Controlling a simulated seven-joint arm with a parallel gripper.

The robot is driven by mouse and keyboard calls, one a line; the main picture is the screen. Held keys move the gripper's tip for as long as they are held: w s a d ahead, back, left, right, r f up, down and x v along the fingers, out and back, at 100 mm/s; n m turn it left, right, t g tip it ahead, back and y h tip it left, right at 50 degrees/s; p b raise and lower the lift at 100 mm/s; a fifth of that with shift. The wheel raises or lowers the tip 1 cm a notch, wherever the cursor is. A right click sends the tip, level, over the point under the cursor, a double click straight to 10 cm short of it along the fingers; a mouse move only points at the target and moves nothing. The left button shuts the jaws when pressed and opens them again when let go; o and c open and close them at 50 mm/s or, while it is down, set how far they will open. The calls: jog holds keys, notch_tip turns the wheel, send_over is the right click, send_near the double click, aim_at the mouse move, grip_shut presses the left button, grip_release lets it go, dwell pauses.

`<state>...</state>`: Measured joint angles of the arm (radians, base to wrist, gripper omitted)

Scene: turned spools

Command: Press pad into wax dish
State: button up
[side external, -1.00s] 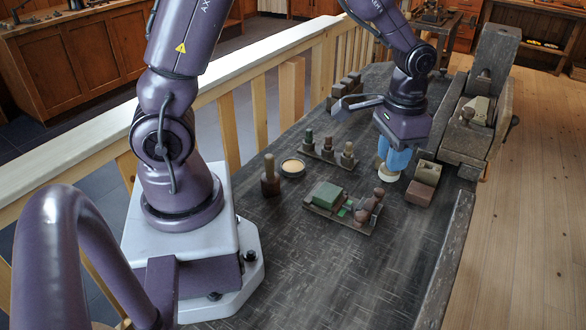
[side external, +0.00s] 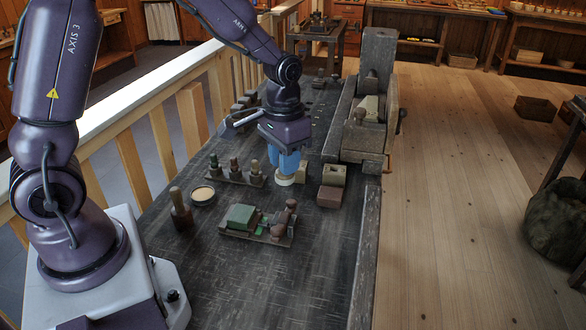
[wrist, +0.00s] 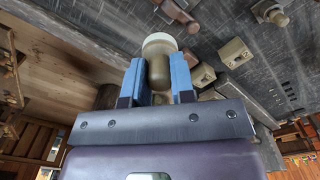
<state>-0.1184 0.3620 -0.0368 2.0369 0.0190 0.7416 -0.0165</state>
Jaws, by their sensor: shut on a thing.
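The pad (wrist: 160,42) is a pale, round end on an olive-brown handle (wrist: 158,72), seen in the wrist view. My gripper (wrist: 158,85) has its two blue fingers shut on that handle, one on each side. In the side view my gripper (side external: 287,163) points down, with the pad (side external: 285,181) low over the dark bench top; I cannot tell whether it touches. The wax dish (side external: 202,196) is a small, dark, round dish with tan wax, standing to the left of the pad and apart from it. The fingers hide much of the handle in the side view.
A rack (side external: 235,180) with several knobbed tools stands between dish and gripper. A dark wooden peg (side external: 180,210) stands left of the dish. A tray with a green block (side external: 241,217) lies in front. Small blocks (side external: 331,196) sit right of the pad.

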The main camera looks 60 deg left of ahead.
jog(key=s+a+f+n, duration=0.4)
jog(key=s+a, duration=0.2)
jog(key=a, duration=0.5)
jog(key=s+a+f+n, duration=0.4)
jog(key=s+a, duration=0.2)
jog(key=a, duration=0.6)
jog(key=shift+w+d+f, duration=0.1)
jog(key=shift+f, duration=1.4)
jog(key=shift+w+d+f, duration=0.1)
jog(key=shift+f, duration=1.35)
jog(key=shift+f, duration=0.55)
notch_tip(320, 180, up, 7)
